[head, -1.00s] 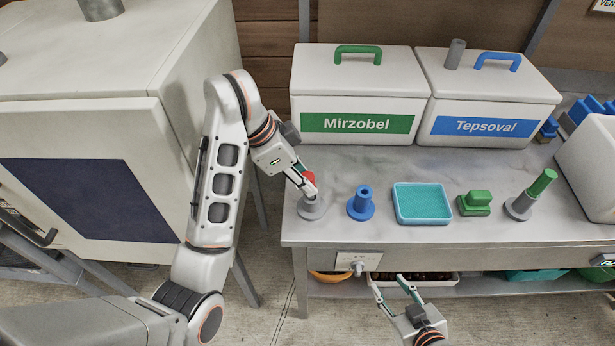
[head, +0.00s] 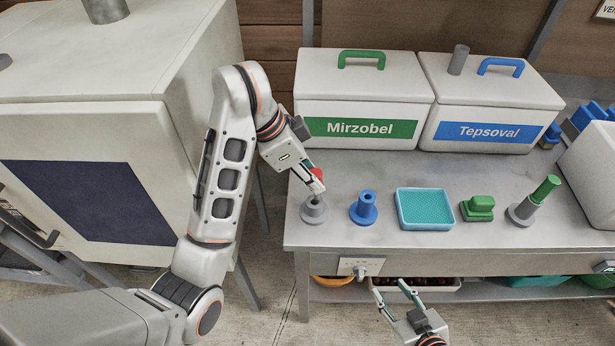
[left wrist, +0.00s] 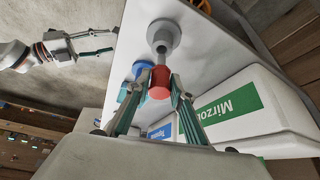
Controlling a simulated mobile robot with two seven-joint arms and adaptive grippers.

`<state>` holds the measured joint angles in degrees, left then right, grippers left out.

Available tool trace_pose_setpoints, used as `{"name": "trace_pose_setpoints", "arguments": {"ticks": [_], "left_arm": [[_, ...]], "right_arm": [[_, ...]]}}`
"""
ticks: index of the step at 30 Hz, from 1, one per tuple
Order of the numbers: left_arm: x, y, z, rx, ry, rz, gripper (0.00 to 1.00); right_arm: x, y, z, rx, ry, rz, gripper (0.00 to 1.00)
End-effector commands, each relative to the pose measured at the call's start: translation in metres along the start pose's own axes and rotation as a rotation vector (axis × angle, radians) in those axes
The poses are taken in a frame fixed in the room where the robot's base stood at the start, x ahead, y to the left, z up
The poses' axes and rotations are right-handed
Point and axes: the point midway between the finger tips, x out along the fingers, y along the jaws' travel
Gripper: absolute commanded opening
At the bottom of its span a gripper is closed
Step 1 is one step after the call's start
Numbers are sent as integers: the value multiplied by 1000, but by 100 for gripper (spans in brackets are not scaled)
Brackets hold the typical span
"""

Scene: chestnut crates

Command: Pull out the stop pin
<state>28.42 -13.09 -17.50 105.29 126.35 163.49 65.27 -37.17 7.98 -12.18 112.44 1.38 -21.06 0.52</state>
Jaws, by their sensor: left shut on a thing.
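The stop pin has a red head (head: 316,173), which also shows in the left wrist view (left wrist: 160,84). My left gripper (head: 318,189) is shut on the red head, with one finger on each side of it in the left wrist view. A grey round holder (head: 314,212) stands on the bench just below the gripper. In the left wrist view a short grey shaft lies between the red head and the holder (left wrist: 162,36). I cannot tell whether the pin's lower end is still inside. My right gripper (head: 388,285) is open and empty before the bench's front edge.
Along the metal bench (head: 300,237) stand a blue holder (head: 363,210), a teal tray (head: 425,223), a green block (head: 478,208) and a green-handled grey holder (head: 523,212). The Mirzobel box (head: 362,98) and Tepsoval box (head: 492,100) stand behind. A white cabinet (head: 120,125) is left.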

Motion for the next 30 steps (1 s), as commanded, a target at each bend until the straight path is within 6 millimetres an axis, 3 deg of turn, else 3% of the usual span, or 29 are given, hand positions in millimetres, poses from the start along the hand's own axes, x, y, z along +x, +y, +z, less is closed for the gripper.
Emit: {"name": "trace_pose_setpoints", "arguments": {"ticks": [1,10,30], "left_arm": [[0,4,-6,9,-14,-4,0],[3,8,-4,-21,-83,-20,0],[2,4,1,-24,-93,-24,0]], "right_arm": [[0,0,1,0,0,0,40],[1,0,2,0,-2,0,40],[0,0,1,0,-1,0,40]]}}
